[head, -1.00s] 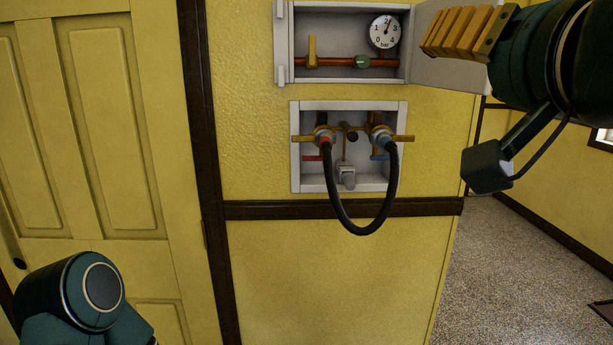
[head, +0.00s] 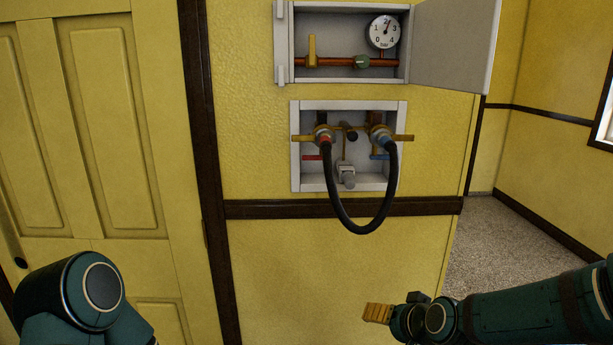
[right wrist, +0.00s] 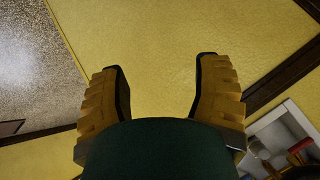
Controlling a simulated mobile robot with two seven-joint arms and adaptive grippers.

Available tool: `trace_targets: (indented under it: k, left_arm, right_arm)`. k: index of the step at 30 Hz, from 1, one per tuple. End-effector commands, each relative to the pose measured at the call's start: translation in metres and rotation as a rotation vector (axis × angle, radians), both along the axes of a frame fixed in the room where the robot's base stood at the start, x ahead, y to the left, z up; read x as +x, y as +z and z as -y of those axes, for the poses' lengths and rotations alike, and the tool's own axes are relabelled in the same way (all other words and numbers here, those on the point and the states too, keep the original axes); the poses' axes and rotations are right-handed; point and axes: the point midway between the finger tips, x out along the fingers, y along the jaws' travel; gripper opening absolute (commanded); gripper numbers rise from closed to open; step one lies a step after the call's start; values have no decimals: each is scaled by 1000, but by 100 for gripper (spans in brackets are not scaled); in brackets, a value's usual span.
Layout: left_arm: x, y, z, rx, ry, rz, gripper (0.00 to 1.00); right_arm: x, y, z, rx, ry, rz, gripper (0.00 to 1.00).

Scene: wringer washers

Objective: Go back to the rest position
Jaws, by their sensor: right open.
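My right gripper (head: 378,313) is low at the lower right of the head view, in front of the yellow wall and below the valve boxes. In the right wrist view its two ribbed yellow fingers (right wrist: 158,85) are spread apart with nothing between them. It touches nothing that I can see. My left arm shows only as a dark green link at the lower left of the head view; the left gripper is out of frame.
The upper box (head: 343,8) has a gauge (head: 384,32), and its grey door (head: 453,45) stands open to the right. The lower box (head: 348,106) holds two taps joined by a black hose (head: 352,228). A yellow door (head: 95,120) is at left. Open floor (head: 500,250) lies at right.

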Motion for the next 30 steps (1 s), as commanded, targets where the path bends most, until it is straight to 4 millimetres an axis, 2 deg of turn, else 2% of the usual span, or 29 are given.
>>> trace_targets:
  k: [1,6,9,12,15,19,30]
  left_arm:
    - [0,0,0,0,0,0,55]
    - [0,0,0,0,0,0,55]
    - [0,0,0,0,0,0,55]
    - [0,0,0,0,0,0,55]
    - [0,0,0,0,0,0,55]
    - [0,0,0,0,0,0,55]
    - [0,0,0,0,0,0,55]
  right_arm:
    - [-12,-38,-11,-1,29,-64,64]
    - [-61,-137,-37,-21,114,-236,64]
    - [-100,-186,-50,-38,168,-334,64]
    - [-136,-222,-58,-56,216,-413,64]
    - [-165,-245,-64,-71,253,-472,64]
    - [-187,-259,-66,-82,279,-512,64]
    - [-191,-262,-66,-85,285,-520,64]
